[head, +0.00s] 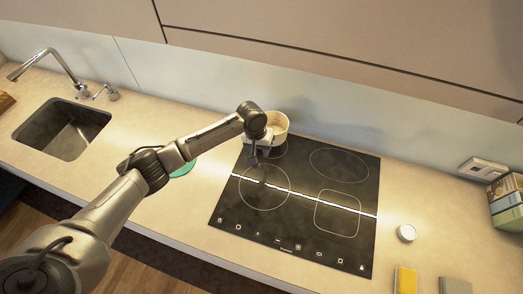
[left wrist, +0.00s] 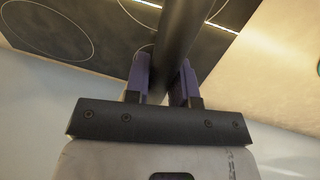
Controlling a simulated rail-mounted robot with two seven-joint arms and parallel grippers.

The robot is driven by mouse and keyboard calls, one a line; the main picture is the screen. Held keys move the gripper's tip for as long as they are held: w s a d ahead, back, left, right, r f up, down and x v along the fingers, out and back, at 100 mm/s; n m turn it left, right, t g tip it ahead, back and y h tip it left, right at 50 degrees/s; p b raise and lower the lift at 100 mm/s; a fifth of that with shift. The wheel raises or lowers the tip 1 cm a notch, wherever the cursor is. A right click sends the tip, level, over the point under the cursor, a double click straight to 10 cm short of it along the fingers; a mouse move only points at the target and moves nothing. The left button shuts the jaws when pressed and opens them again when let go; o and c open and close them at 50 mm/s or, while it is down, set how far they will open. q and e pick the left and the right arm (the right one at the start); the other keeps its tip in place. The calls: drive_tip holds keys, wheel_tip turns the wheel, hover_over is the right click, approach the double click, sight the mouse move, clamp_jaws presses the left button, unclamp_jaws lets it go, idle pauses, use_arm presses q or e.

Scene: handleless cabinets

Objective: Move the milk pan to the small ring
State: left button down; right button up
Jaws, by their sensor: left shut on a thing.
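The milk pan (head: 279,124) is cream-coloured and shows at the back left of the black hob, partly behind my left wrist. My left gripper (head: 257,151) is shut on its dark handle, which also shows between the purple fingers (left wrist: 162,85) in the left wrist view. The small ring (head: 280,155) is at the hob's back left, partly covered by the gripper and pan. I cannot tell whether the pan touches the hob or hangs above it. My right gripper is not in view.
The hob (head: 302,208) has a larger front-left ring, an oval back-right ring and a squarish front-right zone, all empty. A sink (head: 62,128) is at the left. A white round item (head: 406,233), a yellow sponge (head: 405,280) and boxes (head: 506,200) are at the right.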

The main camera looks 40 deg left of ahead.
use_arm(q)
drive_tip(key=shift+d+r+p, duration=0.1)
drive_tip(key=shift+r+p, duration=0.05)
drive_tip(key=shift+p, duration=0.45)
wheel_tip(320, 180, down, 7)
drive_tip(key=shift+r+b, duration=0.2)
drive_tip(key=shift+b, duration=0.6)
drive_tip(key=shift+f, duration=0.3)
idle(0.6)
